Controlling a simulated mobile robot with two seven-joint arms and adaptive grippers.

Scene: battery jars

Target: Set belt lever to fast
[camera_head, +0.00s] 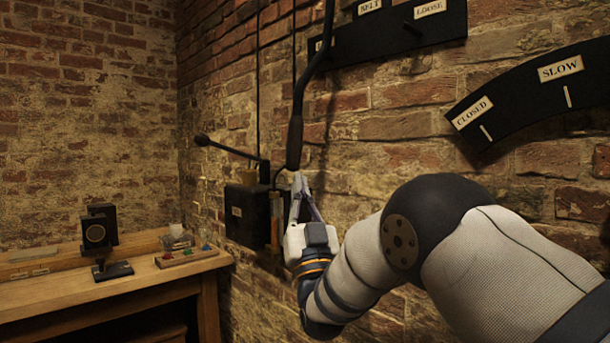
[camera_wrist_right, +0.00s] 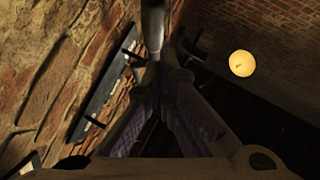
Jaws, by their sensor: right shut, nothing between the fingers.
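A long dark lever (camera_head: 295,140) with a thicker grip at its lower end hangs in front of the brick wall. It crosses the left part of a black plate (camera_head: 400,32) labelled BELT and LOOSE; another label there is partly hidden. No FAST label is readable. My right gripper (camera_head: 297,178) is shut and empty, its fingertips just below the lever's lower end. In the right wrist view the closed fingertips (camera_wrist_right: 168,75) are close to the rod (camera_wrist_right: 153,30); I cannot tell if they touch. My left gripper is not in view.
A curved black plate (camera_head: 520,95) labelled CLOSED and SLOW is at right. A ball-ended lever (camera_head: 225,147) projects left above a dark wall box (camera_head: 247,215). A wooden bench (camera_head: 120,290) stands lower left with a black device (camera_head: 100,240). A round lamp (camera_wrist_right: 242,63) glows.

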